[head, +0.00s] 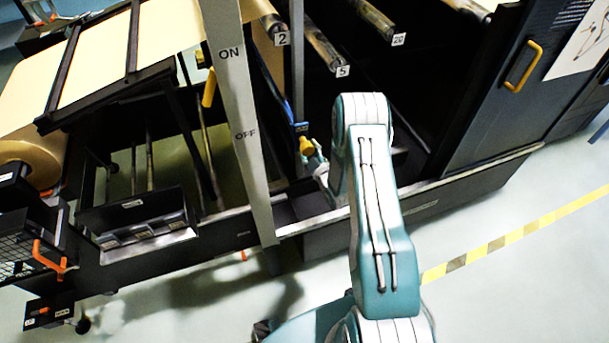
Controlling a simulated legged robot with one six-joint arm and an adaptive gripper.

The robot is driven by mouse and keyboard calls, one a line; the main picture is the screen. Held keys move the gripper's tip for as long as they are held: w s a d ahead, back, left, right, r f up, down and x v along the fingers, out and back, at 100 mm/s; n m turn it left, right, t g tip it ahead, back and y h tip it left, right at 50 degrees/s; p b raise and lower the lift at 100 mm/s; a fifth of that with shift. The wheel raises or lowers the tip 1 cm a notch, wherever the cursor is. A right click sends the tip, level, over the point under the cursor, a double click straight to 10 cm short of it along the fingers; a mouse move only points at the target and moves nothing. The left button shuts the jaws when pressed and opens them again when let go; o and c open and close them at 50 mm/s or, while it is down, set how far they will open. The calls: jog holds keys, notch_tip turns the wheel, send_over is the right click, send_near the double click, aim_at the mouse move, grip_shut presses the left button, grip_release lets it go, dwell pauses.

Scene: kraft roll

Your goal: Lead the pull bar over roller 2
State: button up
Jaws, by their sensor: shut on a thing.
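Roller 2 (273,24) is at the top centre in the head view, with its "2" label at its near end. Tan paper web lies beside it, partly behind the grey ON/OFF post. My gripper (312,152) is small and mostly hidden by my forearm, below roller 2 inside the machine. It is shut at a yellow grip (306,147).
The ON/OFF post (240,125) stands close left of my arm. Roller 5 (325,47) and roller 20 (372,23) lie to the right. A dark door with a yellow handle (524,67) is at right. Floor with striped tape (510,238) is clear.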

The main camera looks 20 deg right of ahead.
notch_tip(320, 180, down, 13)
jog(key=a, duration=0.1)
jog(key=shift+a+r, duration=0.15)
jog(key=shift+a, duration=0.15)
dwell(0.9)
